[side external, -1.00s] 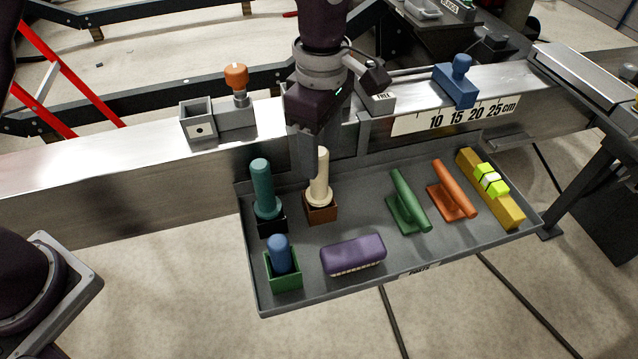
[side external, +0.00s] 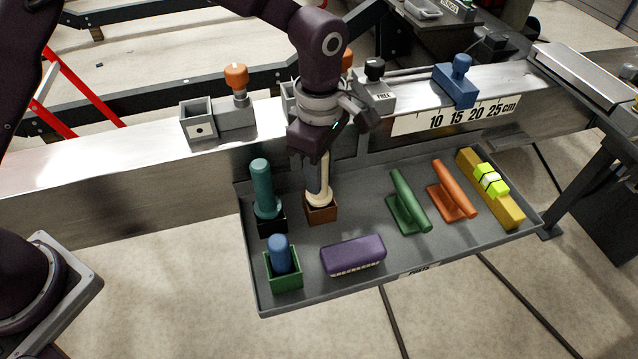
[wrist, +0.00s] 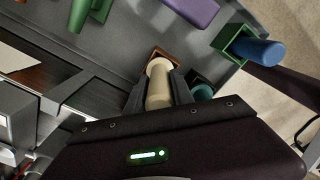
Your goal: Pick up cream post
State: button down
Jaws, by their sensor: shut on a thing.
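The cream post (side external: 320,194) stands upright in a brown square holder (side external: 321,213) on the grey tray. My gripper (side external: 319,180) is over it from above, shut on its upper shaft. In the wrist view the cream post (wrist: 159,84) lies between the two fingers of my gripper (wrist: 158,96), with part of the brown holder (wrist: 160,54) behind it. The fingers hide the top of the post in the side view. The post's collar still sits at the holder's top.
A teal post (side external: 263,185) in a black holder stands close on the left. A blue post (side external: 280,255) in a green box is in front. A purple brush (side external: 353,255), green float (side external: 408,200), orange float (side external: 451,190) and yellow level (side external: 490,187) share the tray (side external: 385,268). A metal beam (side external: 110,165) runs behind.

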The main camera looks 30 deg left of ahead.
jog(key=r, duration=1)
jog(key=shift+s+d, duration=0.1)
jog(key=shift+d, duration=0.1)
jog(key=s+d+r+m, duration=0.4)
jog(key=s+r+m, duration=0.25)
jog(key=m, duration=0.45)
jog(key=s+d+r+m, duration=0.5)
jog(key=s+r+m, duration=0.15)
jog(key=m, duration=0.35)
jog(key=w+a+r+n, duration=0.1)
jog(key=w+a+n, duration=0.2)
jog(key=a+n, duration=0.6)
jog(key=w+a+r+n, duration=0.1)
jog(key=w+a+n, duration=0.2)
jog(key=a+n, duration=0.6)
jog(key=w+a+r+n, duration=0.2)
jog(key=w+a+n, duration=0.1)
jog(key=a+n, duration=0.6)
jog(key=a, duration=0.4)
jog(key=shift+w+a, duration=0.25)
jog(key=shift+w, duration=0.15)
